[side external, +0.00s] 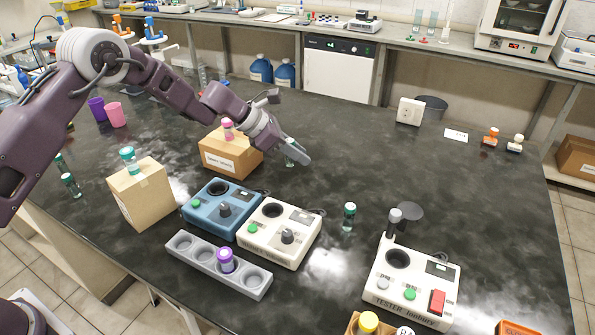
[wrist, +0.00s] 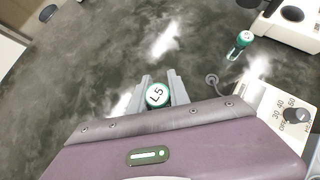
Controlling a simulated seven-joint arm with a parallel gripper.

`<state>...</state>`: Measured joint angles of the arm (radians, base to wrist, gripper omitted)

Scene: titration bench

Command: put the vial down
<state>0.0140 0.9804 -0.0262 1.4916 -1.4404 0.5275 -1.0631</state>
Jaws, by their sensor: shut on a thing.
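My gripper (side external: 296,153) is shut on a vial with a green cap marked L5 (wrist: 157,95). The wrist view shows the cap between the two fingers (wrist: 160,92). In the side view the held vial (side external: 290,161) is partly hidden by the fingers, over the dark bench behind the white device. I cannot tell whether its bottom touches the bench. Another green-capped vial (side external: 349,217) stands upright on the bench, right of the white device; it also shows in the wrist view (wrist: 239,45).
A cardboard box with a pink-capped vial (side external: 229,155) stands left of my gripper. A blue device (side external: 222,208) and a white device (side external: 280,233) sit in front, with a grey rack (side external: 219,265) nearer. The tester (side external: 411,282) stands front right.

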